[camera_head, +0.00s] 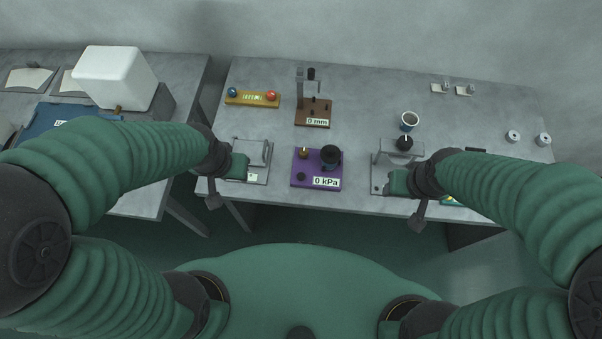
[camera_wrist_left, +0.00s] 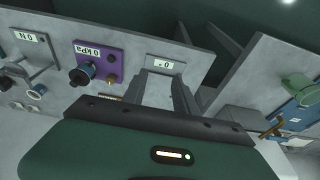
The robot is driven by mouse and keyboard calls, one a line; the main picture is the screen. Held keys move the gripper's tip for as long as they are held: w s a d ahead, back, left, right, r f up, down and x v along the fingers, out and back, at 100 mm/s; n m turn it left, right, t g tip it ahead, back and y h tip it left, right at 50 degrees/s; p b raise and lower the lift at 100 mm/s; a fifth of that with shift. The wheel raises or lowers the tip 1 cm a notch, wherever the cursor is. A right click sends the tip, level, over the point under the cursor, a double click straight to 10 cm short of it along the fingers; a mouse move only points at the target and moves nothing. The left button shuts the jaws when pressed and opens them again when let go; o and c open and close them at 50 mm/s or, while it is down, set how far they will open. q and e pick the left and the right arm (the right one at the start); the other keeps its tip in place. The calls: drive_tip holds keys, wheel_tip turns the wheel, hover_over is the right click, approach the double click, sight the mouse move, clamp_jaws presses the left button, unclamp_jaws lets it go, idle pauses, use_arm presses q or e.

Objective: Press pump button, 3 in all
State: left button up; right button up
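The purple pump unit (camera_head: 316,183) stands near the table's front edge, with a "0 kPa" display (camera_head: 326,183). On it are a black round button (camera_head: 301,177), a brass knob (camera_head: 304,153) and a dark cylinder (camera_head: 330,156). It also shows in the left wrist view (camera_wrist_left: 98,62). My left gripper (camera_head: 240,168) is left of the pump, over a grey fixture (camera_head: 262,172), apart from the pump. My right gripper (camera_head: 397,184) is right of the pump, at another grey fixture (camera_head: 378,176).
A side table at left holds a white block (camera_head: 115,77). The table's middle right is clear.

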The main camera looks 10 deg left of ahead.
use_arm(q)
clamp_jaws()
idle(1.0)
